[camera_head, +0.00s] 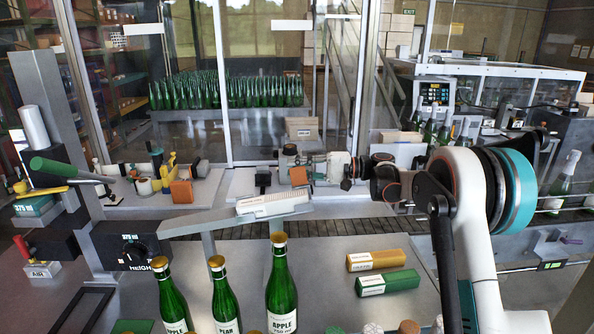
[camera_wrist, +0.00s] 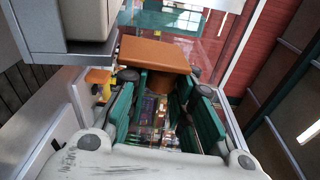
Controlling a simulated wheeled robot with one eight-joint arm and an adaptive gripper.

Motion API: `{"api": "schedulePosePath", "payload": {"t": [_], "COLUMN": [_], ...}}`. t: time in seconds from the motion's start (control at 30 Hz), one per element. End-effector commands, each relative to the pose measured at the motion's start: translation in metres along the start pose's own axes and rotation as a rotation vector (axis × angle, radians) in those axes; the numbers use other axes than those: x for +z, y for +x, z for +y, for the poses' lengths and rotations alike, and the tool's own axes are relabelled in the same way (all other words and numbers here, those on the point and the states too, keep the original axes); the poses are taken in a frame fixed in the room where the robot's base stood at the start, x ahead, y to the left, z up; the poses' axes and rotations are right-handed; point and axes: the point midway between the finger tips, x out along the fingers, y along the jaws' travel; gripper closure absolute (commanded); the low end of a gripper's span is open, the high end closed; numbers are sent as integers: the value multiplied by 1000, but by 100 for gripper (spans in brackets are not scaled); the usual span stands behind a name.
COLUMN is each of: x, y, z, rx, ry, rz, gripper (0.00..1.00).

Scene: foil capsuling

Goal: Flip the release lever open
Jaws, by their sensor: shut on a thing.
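My gripper (camera_head: 290,158) is in the middle of the head view, reaching left above the bench. In the wrist view its green-padded fingers (camera_wrist: 161,90) are closed around the stem of an orange block-shaped piece (camera_wrist: 155,54). This orange piece (camera_head: 299,176) also shows just below the gripper in the head view. A lever with a green grip (camera_head: 52,168) stands at the far left, apart from the gripper. A red-handled lever (camera_head: 22,246) sits below it by an AIR label. I cannot tell which is the release lever.
A sloped grey chute (camera_head: 230,224) holds a white box (camera_head: 274,203) below my gripper. Another orange block (camera_head: 181,191) stands among yellow tools at left. Green bottles (camera_head: 282,290) stand in front. Yellow (camera_head: 375,260) and green (camera_head: 388,282) boxes lie on the bench.

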Motion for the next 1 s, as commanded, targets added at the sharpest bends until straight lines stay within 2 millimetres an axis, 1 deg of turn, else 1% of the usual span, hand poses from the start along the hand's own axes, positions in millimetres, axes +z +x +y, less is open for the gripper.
{"api": "schedulePosePath", "payload": {"t": [0.03,0.2,0.4,0.87,0.9,0.97,1.0], "x": [-1,-4,-5,-6,-6,-6,-6], "y": [-1,-1,-1,-1,-1,-1,-1], "z": [3,5,7,8,8,7,7], "rx": [5,12,16,18,18,17,17], "ry": [26,99,144,155,155,155,155], "rz": [5,17,24,26,26,25,25], "gripper": [100,100,100,100,74,60,58]}}
